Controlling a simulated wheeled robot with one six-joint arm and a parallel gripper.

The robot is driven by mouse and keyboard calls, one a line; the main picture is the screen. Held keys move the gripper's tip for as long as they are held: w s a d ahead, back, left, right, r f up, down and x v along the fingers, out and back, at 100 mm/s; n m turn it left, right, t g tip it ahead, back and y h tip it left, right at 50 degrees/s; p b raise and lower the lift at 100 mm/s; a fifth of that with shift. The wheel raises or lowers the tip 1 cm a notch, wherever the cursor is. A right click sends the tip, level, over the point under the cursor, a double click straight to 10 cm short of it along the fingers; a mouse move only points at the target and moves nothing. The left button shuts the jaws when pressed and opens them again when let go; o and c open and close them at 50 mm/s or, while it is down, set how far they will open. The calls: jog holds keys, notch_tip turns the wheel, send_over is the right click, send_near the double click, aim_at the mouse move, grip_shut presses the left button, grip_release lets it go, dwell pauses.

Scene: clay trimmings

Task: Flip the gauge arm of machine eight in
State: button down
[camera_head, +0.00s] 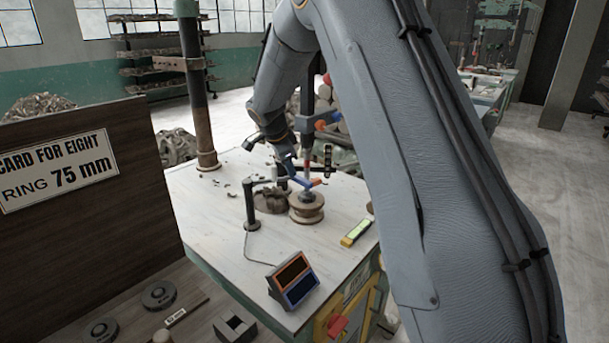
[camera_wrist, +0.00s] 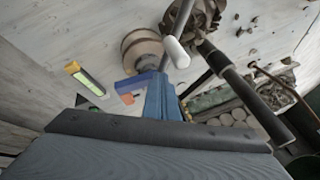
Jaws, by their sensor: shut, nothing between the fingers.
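The gauge of machine eight is a dark post (camera_head: 251,208) on the pale bench top. Its thin gauge arm (camera_head: 262,182) reaches right from the post's top, over a dark clay lump (camera_head: 270,201). In the wrist view a pale rounded tip (camera_wrist: 177,52) on a grey rod is close ahead of my fingers; it looks like the gauge arm's end. My gripper (camera_head: 287,168) is over the bench near that end. Its blue fingers (camera_wrist: 163,96) are shut and empty in the wrist view; I cannot tell whether they touch the arm. A round wooden block (camera_head: 306,209) stands beside the clay.
A two-coloured display (camera_head: 293,280) and a yellow-green indicator (camera_head: 356,232) sit toward the front. A card board (camera_head: 75,180) reading "RING 75 mm" stands left. The machine's blue and orange parts (camera_head: 317,182) crowd my gripper.

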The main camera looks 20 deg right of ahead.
jog(key=shift+w+f+b, duration=0.1)
jog(key=shift+w+b, duration=0.5)
jog(key=shift+b, duration=0.1)
jog(key=shift+s, duration=0.1)
